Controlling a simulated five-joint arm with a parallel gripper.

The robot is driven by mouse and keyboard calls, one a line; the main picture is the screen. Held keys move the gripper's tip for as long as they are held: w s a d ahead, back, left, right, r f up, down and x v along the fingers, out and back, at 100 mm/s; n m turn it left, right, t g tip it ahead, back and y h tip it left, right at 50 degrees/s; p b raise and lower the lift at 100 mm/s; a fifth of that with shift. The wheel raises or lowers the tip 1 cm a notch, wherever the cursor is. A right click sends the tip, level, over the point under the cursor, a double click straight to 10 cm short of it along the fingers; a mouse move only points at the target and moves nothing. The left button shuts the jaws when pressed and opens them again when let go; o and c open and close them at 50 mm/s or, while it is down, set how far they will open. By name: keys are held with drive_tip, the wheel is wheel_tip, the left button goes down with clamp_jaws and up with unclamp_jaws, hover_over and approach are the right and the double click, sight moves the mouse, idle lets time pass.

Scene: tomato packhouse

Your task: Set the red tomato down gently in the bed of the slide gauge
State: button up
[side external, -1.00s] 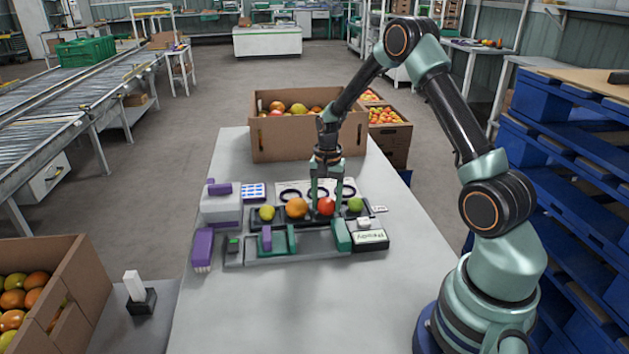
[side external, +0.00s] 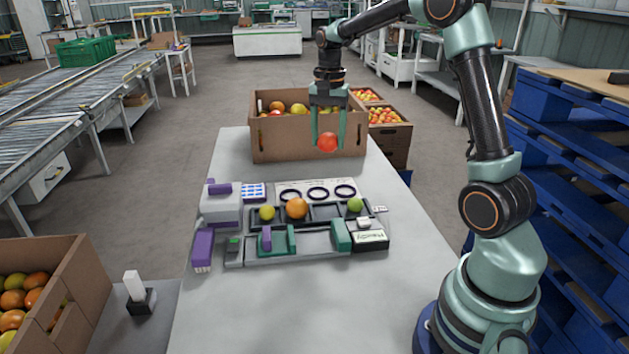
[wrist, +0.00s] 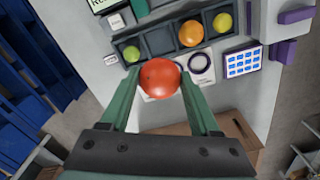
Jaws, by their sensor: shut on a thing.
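The red tomato (side external: 327,142) is held between the two fingers of my gripper (side external: 327,130), up in the air above the table and in front of the cardboard box. In the wrist view the red tomato (wrist: 160,78) sits between the fingertips of my gripper (wrist: 160,90). The slide gauge (side external: 290,243) lies on the table below and nearer the camera, with a bare bed (side external: 314,240) between its green jaws. The gauge is mostly out of the wrist view.
A dark tray (side external: 325,212) behind the gauge holds a yellow fruit (side external: 267,213), an orange one (side external: 297,208) and a green one (side external: 355,204). A plate with rings (side external: 317,192) lies behind the tray. A cardboard box (side external: 270,145) of tomatoes stands at the table's far end.

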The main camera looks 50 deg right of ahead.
drive_tip(key=shift+r, duration=0.45)
drive_tip(key=shift+a, duration=0.25)
drive_tip(key=s+a+f, duration=0.1)
drive_tip(key=a+f, duration=0.2)
drive_tip(key=f, duration=0.1)
drive_tip(key=s+a+f, duration=0.2)
drive_tip(key=a+f, duration=0.2)
drive_tip(key=f, duration=0.1)
drive_tip(key=s+a+f, duration=0.1)
drive_tip(key=a+f, duration=0.3)
drive_tip(key=f, duration=0.1)
drive_tip(key=shift+s, duration=0.4)
drive_tip(key=shift+f, duration=1.8)
drive_tip(key=shift+f, duration=0.55)
drive_tip(key=o, duration=1)
drive_tip(key=c, duration=0.3)
drive_tip(key=shift+c, duration=0.2)
